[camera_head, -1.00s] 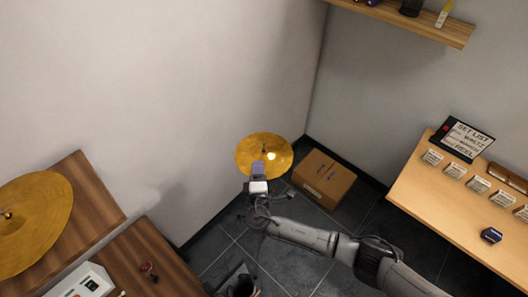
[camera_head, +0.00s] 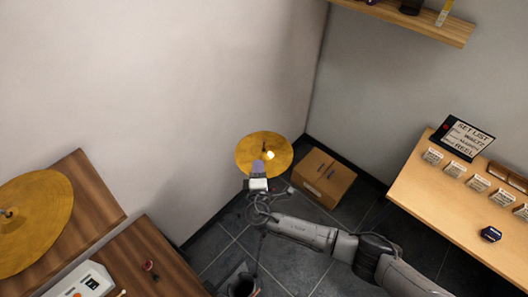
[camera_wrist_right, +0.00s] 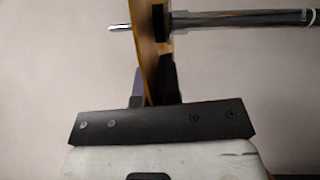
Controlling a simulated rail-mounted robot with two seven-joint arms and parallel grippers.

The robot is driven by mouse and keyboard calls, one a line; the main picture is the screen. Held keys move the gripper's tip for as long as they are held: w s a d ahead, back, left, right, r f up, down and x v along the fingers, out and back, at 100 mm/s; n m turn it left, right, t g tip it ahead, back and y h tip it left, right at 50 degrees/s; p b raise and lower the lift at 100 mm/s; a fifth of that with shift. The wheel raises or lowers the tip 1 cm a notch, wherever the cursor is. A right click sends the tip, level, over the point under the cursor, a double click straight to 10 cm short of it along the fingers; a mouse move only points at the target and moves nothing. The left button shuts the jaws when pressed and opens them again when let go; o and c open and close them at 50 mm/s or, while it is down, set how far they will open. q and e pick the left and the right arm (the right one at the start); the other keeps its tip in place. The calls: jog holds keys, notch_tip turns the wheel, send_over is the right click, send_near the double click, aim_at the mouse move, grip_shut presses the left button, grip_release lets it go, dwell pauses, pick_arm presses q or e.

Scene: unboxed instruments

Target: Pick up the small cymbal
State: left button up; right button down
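The small cymbal (camera_head: 272,143) is a round golden disc on a stand in the corner. In the right wrist view the cymbal (camera_wrist_right: 147,45) is nearly edge-on. A metal rod (camera_wrist_right: 240,18) passes through its centre, with a black piece against one face. My right gripper (camera_head: 258,171) is at the cymbal's near edge. In the wrist view my right gripper's fingers (camera_wrist_right: 153,88) lie on both sides of the rim and look pressed against it. The cymbal is still on its rod. My left gripper is not in view.
A cardboard box (camera_head: 323,180) stands on the dark tiled floor beside the cymbal. A larger cymbal (camera_head: 35,215) is at the left, above brown wooden furniture (camera_head: 95,200). A light wooden table (camera_head: 440,215) is at the right. A wall shelf (camera_head: 410,20) is above.

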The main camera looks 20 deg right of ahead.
notch_tip(320, 180, up, 10)
jog(key=shift+r, duration=0.1)
dwell(0.6)
dwell(0.6)
jog(key=s+d+r+n+t+y, duration=0.1)
jog(key=s+r+n+y, duration=0.3)
jog(key=s+r, duration=0.7)
jog(key=shift+s+d+r+y, duration=0.15)
jog(key=shift+s+d+y, duration=0.8)
jog(key=shift+y, duration=0.45)
jog(key=shift+p, duration=0.3)
